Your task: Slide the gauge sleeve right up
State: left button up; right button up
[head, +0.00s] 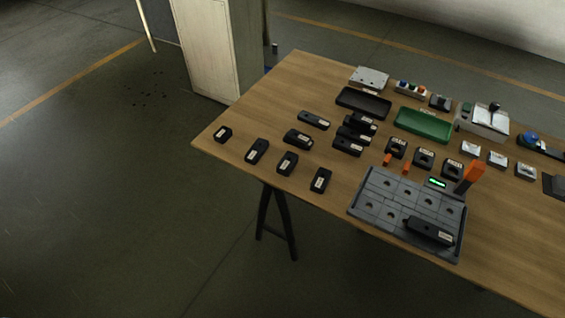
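Neither of my grippers is in the head view. No part is clearly readable as the gauge sleeve; the labels are too small to read. A dark grey fixture plate (362,203) with several round holes lies near the table's front edge. A black labelled block (428,231) lies on its near right part. An orange upright piece (473,175) on a dark base stands at the plate's far right corner. Beside it a small display (437,183) glows green. Two small orange pegs (387,160) stand at the plate's far left edge.
Several black labelled blocks (320,180) lie spread over the left half of the wooden table (285,95). A black tray (362,103), a green tray (422,125) and an open booklet (494,116) are farther back. A pale cabinet (210,50) stands behind.

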aim_at(476, 168)
jog(key=z, duration=1.35)
